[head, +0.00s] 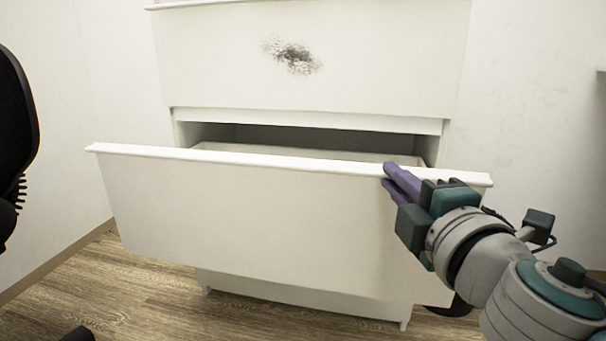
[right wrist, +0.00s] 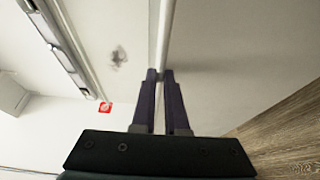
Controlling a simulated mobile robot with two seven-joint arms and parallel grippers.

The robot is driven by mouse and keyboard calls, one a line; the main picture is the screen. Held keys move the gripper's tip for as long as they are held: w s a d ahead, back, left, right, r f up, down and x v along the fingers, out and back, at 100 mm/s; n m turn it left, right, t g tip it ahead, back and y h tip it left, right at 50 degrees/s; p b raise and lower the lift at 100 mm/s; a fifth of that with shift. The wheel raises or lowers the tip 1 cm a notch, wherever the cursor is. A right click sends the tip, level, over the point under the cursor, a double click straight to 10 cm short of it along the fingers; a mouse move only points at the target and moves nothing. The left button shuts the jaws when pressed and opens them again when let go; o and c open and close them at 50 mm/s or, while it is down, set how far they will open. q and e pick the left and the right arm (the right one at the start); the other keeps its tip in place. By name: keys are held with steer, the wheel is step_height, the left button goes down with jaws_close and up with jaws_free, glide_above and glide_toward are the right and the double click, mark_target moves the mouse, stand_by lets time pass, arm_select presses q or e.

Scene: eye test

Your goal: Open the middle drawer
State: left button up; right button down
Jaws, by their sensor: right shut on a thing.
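The middle drawer (head: 250,210) of a white cabinet is pulled out toward me in the head view. A dark gap and part of its inside show behind its front. Its top edge has a protruding lip (head: 270,160). My right gripper (head: 390,176) is at the right part of this lip, its purple fingers shut on it. In the right wrist view the fingers (right wrist: 160,76) close around the pale lip, which runs up the picture. My left gripper is not in view.
The closed upper drawer (head: 370,60) has a dark smudge. A black chair (head: 14,110) stands at the left edge. Wood floor (head: 110,290) is free in front at left. Walls flank the cabinet. A red sign (right wrist: 105,107) shows in the right wrist view.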

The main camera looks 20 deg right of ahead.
steer(key=shift+w, duration=0.1)
steer(key=c, duration=0.9)
jaws_free()
steer(key=shift+c, duration=0.2)
steer(key=b+v, duration=0.1)
steer(key=v, duration=0.9)
steer(key=shift+d+r, duration=0.1)
steer(key=shift+d, duration=0.05)
